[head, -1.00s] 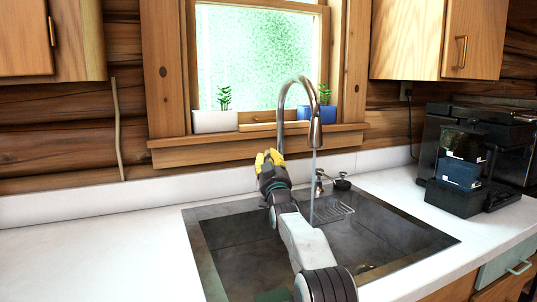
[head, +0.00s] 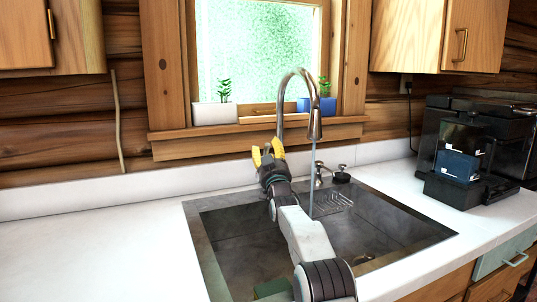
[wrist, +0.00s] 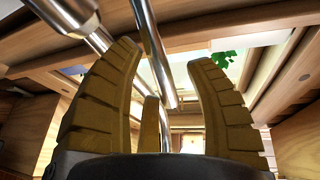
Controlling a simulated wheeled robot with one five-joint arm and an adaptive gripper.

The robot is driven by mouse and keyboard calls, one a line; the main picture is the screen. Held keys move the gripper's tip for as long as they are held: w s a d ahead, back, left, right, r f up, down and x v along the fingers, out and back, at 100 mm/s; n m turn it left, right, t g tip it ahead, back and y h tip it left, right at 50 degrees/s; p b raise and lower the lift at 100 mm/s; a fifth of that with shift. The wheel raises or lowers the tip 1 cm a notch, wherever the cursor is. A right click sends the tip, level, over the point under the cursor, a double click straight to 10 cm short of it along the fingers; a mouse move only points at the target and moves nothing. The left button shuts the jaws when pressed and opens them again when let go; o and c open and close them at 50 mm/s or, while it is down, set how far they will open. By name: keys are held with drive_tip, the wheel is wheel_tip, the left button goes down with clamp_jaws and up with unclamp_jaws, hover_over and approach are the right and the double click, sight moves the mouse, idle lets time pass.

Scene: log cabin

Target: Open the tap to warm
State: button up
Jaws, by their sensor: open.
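The tap (head: 282,110) is a tall metal gooseneck behind the sink, with its spout (head: 316,127) hanging over the basin. A thin stream of water (head: 312,175) runs from the spout. My gripper (head: 267,151), with yellow fingers, is open beside the lower part of the tap, hiding its base. In the wrist view my gripper (wrist: 165,52) has a slim metal rod (wrist: 163,65) between its fingers in the picture; I cannot tell whether they touch. Which part is the tap's handle is not clear.
A white planter (head: 214,117) and a blue planter (head: 327,106) sit on the sill. A black coffee machine (head: 470,150) stands right. The left counter is clear.

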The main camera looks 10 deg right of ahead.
drive_tip(key=shift+s, duration=0.1)
drive_tip(key=v, duration=1.1)
drive_tip(key=shift+s, duration=0.4)
drive_tip(key=shift+f, duration=0.15)
idle(0.5)
